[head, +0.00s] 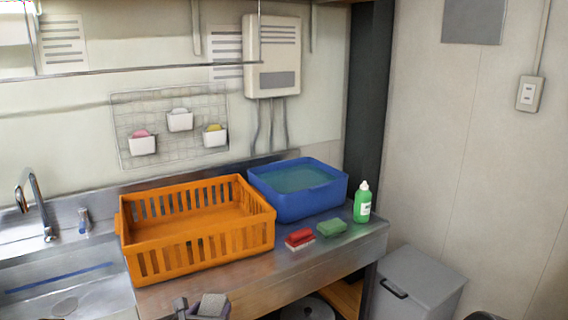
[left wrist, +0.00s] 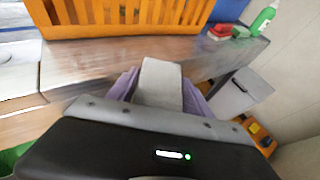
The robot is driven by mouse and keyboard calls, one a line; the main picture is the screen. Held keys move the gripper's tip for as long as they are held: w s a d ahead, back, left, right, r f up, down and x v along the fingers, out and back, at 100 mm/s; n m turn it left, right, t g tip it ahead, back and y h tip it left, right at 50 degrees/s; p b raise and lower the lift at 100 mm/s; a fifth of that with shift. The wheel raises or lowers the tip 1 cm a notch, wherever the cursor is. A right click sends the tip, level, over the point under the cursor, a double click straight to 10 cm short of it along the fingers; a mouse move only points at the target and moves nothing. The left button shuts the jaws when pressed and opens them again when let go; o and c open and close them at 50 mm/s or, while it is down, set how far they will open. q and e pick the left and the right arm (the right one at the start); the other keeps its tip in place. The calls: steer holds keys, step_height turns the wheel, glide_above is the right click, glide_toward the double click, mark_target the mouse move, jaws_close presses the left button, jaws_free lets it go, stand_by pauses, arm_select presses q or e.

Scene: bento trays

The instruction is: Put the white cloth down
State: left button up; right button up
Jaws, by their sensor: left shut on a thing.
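My left gripper (head: 197,305) is at the bottom edge of the head view, in front of the counter and the orange crate. It is shut on the cloth (left wrist: 122,86), which looks pale purple rather than white here. In the left wrist view the cloth shows bunched on both sides of a light grey finger (left wrist: 159,84). Most of the cloth is hidden behind the finger and below the head view's edge. I cannot tell whether it touches the counter.
An orange slatted crate (head: 201,245) stands on the steel counter (head: 330,251), right of the sink (head: 62,290). Right of the crate are a blue water basin (head: 312,203), a red brush (head: 299,238), a green sponge (head: 332,228) and a green bottle (head: 362,204). A grey bin (head: 418,285) stands at the right.

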arm_select(q)
steer(key=shift+s+a+f, duration=0.3)
steer(key=shift+a+f, duration=0.5)
steer(key=shift+f, duration=0.15)
steer(key=shift+a+f, duration=0.1)
steer(key=shift+a, duration=0.35)
steer(key=v, duration=0.4)
steer(key=shift+s+r, duration=0.2)
steer(key=shift+r, duration=0.1)
steer(key=shift+w+f, duration=0.1)
